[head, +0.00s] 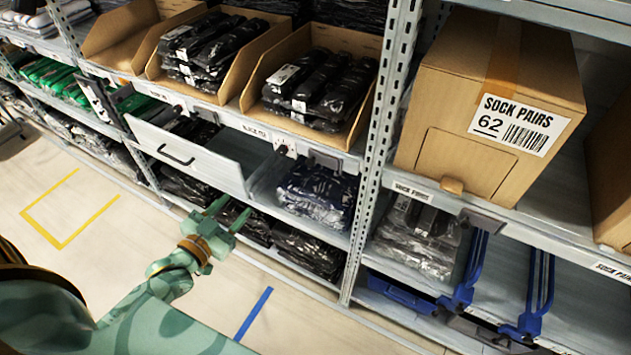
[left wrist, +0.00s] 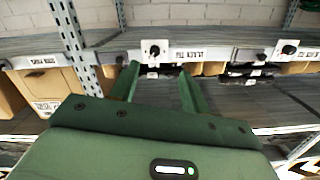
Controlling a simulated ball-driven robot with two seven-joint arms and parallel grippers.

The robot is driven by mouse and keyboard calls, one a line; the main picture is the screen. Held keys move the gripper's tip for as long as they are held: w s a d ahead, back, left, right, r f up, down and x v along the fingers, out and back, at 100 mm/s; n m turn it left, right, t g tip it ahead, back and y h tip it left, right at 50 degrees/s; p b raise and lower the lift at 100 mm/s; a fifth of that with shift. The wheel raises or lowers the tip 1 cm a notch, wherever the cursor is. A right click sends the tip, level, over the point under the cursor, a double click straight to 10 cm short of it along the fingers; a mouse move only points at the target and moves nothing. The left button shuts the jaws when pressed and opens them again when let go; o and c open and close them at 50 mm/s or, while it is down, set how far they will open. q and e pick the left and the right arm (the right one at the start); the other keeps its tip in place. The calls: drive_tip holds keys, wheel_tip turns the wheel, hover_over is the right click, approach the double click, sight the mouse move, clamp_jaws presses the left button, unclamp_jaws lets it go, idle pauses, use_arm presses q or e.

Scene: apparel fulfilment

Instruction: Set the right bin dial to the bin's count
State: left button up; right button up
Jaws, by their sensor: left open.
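The right bin (head: 262,85) is an open cardboard bin on the shelf, holding several dark wrapped packs. Below its front edge a small white plate carries a dark dial (head: 283,148). Its setting is too small to read. A similar bin (head: 165,62) stands left of it, with a dark knob (head: 178,110) below. My left gripper (head: 229,212) is open and empty, in front of the shelves and lower in the picture than the dial. In the left wrist view its two fingers (left wrist: 159,70) point at a white plate with a dark dial (left wrist: 154,49), apart from it. Another dial (left wrist: 288,49) is at right.
A white drawer (head: 215,165) with a black handle stands out from the shelf near my gripper. A grey upright (head: 375,150) is to its right. A large carton (head: 455,110) reads "SOCK PAIRS 62". Blue frames (head: 472,265) stand at lower right. The floor at left is clear.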

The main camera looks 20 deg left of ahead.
use_arm(q)
wheel_tip(320, 180, up, 2)
drive_tip(key=d, duration=0.1)
drive_tip(key=t+b, duration=0.1)
drive_tip(key=b, duration=0.2)
approach(280, 154)
drive_tip(key=w, duration=0.7)
drive_tip(key=shift+w+d, duration=0.2)
drive_tip(key=shift+w, duration=0.45)
use_arm(e)
drive_tip(key=f, duration=0.1)
drive_tip(key=w+a+f, duration=0.1)
drive_tip(key=shift+w+a+f, duration=0.1)
drive_tip(key=shift+w+f, duration=0.1)
drive_tip(key=shift+f, duration=0.1)
use_arm(q)
drive_tip(key=c, duration=1)
